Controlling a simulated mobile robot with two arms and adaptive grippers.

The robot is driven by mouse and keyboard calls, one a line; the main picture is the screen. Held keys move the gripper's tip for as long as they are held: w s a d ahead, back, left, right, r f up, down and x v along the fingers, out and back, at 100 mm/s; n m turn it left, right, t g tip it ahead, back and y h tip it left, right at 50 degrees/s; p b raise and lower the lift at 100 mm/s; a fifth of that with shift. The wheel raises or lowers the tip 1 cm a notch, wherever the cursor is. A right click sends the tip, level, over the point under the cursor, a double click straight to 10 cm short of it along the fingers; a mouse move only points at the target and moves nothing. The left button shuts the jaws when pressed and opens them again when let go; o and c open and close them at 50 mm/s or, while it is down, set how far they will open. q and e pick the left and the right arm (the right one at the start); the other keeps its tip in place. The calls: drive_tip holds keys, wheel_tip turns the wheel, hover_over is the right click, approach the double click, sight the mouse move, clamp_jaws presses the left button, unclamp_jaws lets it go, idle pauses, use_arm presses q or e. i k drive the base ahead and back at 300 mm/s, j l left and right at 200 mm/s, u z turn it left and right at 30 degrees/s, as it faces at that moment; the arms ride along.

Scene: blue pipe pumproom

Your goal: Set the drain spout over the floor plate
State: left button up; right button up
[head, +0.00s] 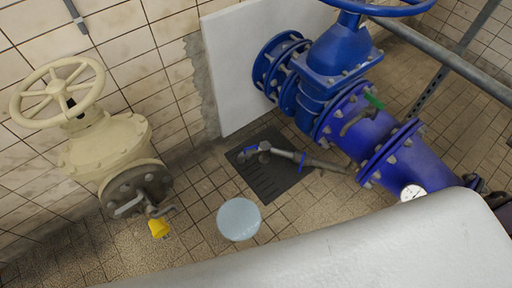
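The drain spout appears to be the thin grey pipe (288,154) low beside the large blue pipe. It runs from near the blue pipe's lower flange leftward to an elbow end with small blue parts. From this view the spout's end lies over the dark square floor plate (268,182), near its far left part. The gap between them cannot be judged. The plate is set in the tiled floor and shows slots on its near side. Neither of my grippers is in view.
A blue valve and pipe (365,128) with a gauge (412,192) stand at the right. A cream valve (98,150) with handwheel and yellow part (158,228) stands at the left. A pale blue round object (239,219) sits in front of the plate. A white panel (240,65) leans behind.

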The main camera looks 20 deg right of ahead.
sight(264, 148)
drive_tip(key=i+l+u, duration=0.35)
drive_tip(key=i+l, duration=0.15)
drive_tip(key=l, duration=0.15)
drive_tip(key=i+l+u, duration=0.15)
drive_tip(key=l, duration=0.2)
drive_tip(key=i+l+u, duration=0.2)
drive_tip(key=l, duration=0.2)
